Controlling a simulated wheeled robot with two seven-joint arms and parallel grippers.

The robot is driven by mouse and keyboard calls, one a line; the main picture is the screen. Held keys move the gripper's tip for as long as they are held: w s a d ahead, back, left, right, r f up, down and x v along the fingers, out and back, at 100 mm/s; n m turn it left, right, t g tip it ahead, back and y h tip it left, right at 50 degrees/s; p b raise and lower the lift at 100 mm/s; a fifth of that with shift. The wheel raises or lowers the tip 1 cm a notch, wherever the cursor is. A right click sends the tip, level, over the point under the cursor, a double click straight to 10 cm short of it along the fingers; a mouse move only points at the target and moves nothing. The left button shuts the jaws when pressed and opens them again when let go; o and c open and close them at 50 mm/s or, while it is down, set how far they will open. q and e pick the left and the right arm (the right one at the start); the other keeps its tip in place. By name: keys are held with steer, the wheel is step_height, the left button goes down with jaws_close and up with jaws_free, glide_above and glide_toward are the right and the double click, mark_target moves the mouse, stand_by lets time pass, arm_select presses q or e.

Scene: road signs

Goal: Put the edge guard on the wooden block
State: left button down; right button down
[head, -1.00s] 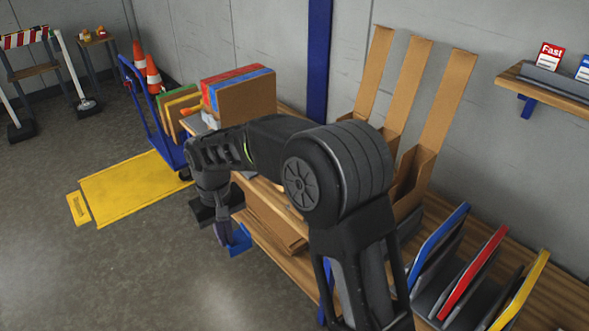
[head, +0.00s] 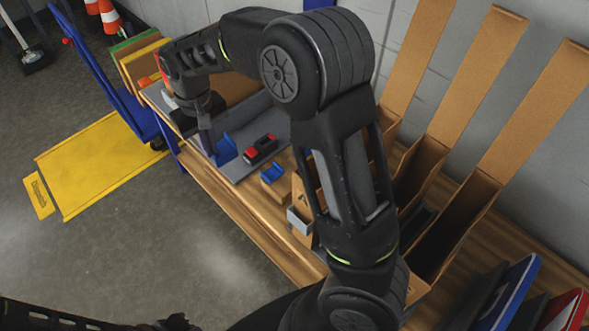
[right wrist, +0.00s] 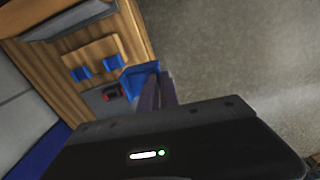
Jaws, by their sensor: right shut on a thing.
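My right gripper (head: 210,145) is shut on a blue edge guard (head: 226,149), above or beside the grey mat on the bench; contact with the mat cannot be told. In the right wrist view the guard (right wrist: 139,77) is at the fingertips (right wrist: 158,88). The wooden block (head: 275,190) lies on the bench to the right, partly hidden by my arm. In the right wrist view the block (right wrist: 92,53) bears two blue guards (right wrist: 82,74). Part of my left arm shows along the bottom left of the head view; its gripper's jaws (head: 178,323) are unclear.
A black and red item (head: 261,149) lies on the grey mat (head: 245,165) near the held guard. Tall cardboard holders (head: 470,100) stand along the wall at right. A blue cart (head: 100,75) and a yellow platform (head: 90,165) are left of the bench.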

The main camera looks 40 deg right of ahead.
steer(key=shift+s+r, duration=0.1)
steer(key=shift+s, duration=0.05)
steer(key=s+d+f+b, duration=0.1)
steer(key=s+d+f, duration=0.2)
steer(key=d, duration=0.6)
steer(key=s+d+f+n, duration=0.1)
steer(key=s+d+f, duration=0.2)
steer(key=d+f, duration=0.4)
steer(key=d, duration=0.2)
steer(key=shift+s+d+f+b, duration=0.15)
steer(key=shift+s+d+b, duration=0.2)
steer(key=shift+d+b, duration=0.05)
step_height(320, 180, down, 6)
steer(key=shift+f, duration=0.1)
steer(key=shift+f+p, duration=0.4)
steer(key=shift+f, duration=1.55)
